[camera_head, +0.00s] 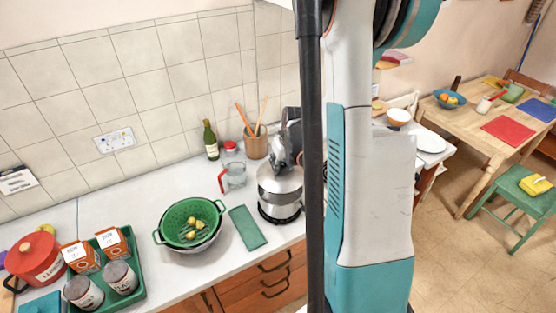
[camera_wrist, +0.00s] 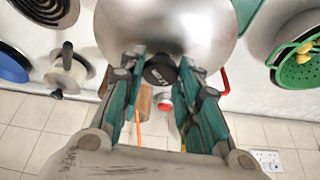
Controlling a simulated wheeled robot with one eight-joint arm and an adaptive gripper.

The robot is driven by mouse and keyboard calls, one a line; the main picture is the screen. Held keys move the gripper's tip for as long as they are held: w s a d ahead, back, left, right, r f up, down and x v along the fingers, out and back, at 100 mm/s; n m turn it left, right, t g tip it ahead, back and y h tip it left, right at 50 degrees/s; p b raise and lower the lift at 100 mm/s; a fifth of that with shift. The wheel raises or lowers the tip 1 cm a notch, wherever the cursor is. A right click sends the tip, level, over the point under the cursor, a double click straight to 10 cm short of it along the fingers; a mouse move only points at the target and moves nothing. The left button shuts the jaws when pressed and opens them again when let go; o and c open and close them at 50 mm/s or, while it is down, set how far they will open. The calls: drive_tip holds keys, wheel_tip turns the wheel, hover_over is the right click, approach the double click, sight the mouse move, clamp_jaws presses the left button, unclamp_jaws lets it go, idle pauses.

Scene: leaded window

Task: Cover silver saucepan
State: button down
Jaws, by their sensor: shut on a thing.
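A silver domed lid (camera_wrist: 165,25) with a black knob (camera_wrist: 160,72) fills the top of the wrist view. My gripper (camera_wrist: 160,66) is shut on the knob, one green finger on each side. In the head view, my gripper (camera_head: 284,158) points down over the silver lid (camera_head: 278,180). The silver saucepan (camera_head: 279,199) shows below the lid, on a dark round base on the counter. The lid is over the saucepan. I cannot tell whether it rests fully on the rim. My arm hides the saucepan's right side.
Left of the saucepan are a green mat (camera_head: 248,228), a red-handled jug (camera_head: 235,177) and a green colander (camera_head: 190,222). A utensil holder (camera_head: 255,144) and a bottle (camera_head: 211,141) stand behind.

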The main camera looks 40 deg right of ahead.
sight(282, 173)
drive_tip(key=shift+f+b, duration=1.05)
drive_tip(key=shift+f, duration=0.95)
drive_tip(key=shift+f+b, duration=0.7)
drive_tip(key=shift+b, duration=0.15)
drive_tip(key=shift+b, duration=0.5)
drive_tip(key=shift+f+b, duration=0.6)
drive_tip(key=shift+b, duration=0.25)
idle(0.5)
drive_tip(key=c, duration=0.6)
unclamp_jaws()
drive_tip(key=shift+o, duration=0.2)
drive_tip(key=shift+r, duration=0.1)
drive_tip(key=shift+r+p, duration=2.1)
drive_tip(key=shift+r, duration=1.35)
